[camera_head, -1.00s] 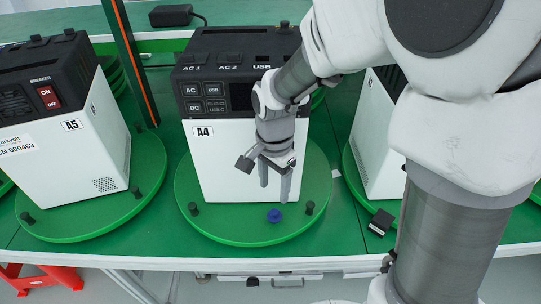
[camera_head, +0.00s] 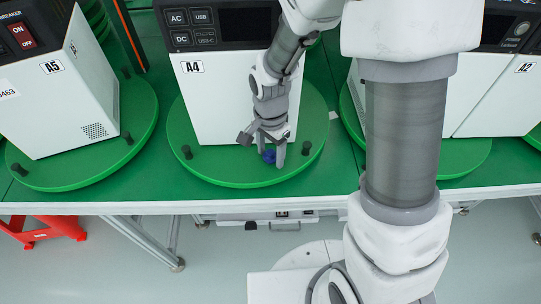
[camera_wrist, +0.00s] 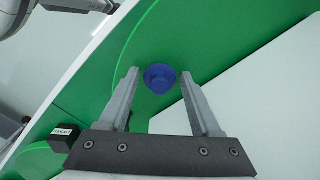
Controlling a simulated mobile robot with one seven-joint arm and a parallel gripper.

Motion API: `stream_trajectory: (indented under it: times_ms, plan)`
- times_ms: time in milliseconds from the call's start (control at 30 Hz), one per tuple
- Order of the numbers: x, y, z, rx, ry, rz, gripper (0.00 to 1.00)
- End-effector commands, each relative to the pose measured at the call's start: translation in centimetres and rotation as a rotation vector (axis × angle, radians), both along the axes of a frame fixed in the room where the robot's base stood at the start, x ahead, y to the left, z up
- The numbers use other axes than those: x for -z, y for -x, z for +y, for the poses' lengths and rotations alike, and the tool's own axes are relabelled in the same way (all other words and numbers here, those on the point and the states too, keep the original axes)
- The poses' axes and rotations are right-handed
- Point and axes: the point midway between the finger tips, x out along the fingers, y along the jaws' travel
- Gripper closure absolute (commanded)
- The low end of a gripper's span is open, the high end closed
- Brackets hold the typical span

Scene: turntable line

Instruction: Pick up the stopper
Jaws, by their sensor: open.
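The blue stopper (camera_head: 269,156) sits on the green turntable (camera_head: 215,166) in front of the white and black unit labelled A4 (camera_head: 215,110). In the wrist view the stopper (camera_wrist: 159,78) shows as a round blue knob just beyond and between the fingertips. My gripper (camera_head: 270,160) is open with its fingers pointing down around the stopper's place, partly covering it in the head view. In the wrist view my gripper (camera_wrist: 157,85) has clear gaps between each finger and the stopper. I cannot tell how far the fingertips are above the turntable.
Black pegs (camera_head: 187,152) and (camera_head: 306,148) stand on the turntable's rim. The A5 unit (camera_head: 50,100) is at left and the A2 unit (camera_head: 500,90) at right. A small black block (camera_wrist: 64,138) lies near the table edge in the wrist view.

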Motion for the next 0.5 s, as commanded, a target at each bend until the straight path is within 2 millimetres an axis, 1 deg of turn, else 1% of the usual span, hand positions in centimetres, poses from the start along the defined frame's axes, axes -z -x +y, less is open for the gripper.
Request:
stream_trajectory:
  times_ms: [67, 167, 200, 267, 300, 433, 500]
  plan:
    - [-0.04, 0.0, 0.0, 0.0, 0.0, 0.0, 0.35]
    - [-0.04, 0.01, -0.01, 0.0, 0.0, 0.0, 0.51]
    - [-0.04, 0.01, -0.01, 0.0, 0.0, 0.0, 0.59]
    - [-0.05, 0.01, -0.01, 0.0, 0.0, 0.0, 0.69]
    - [-0.05, 0.01, -0.01, 0.0, 0.0, 0.0, 0.77]
    - [-0.06, 0.01, -0.01, 0.0, 0.0, 0.0, 1.0]
    - [-0.06, 0.0, 0.0, 0.0, 0.0, 0.0, 1.0]
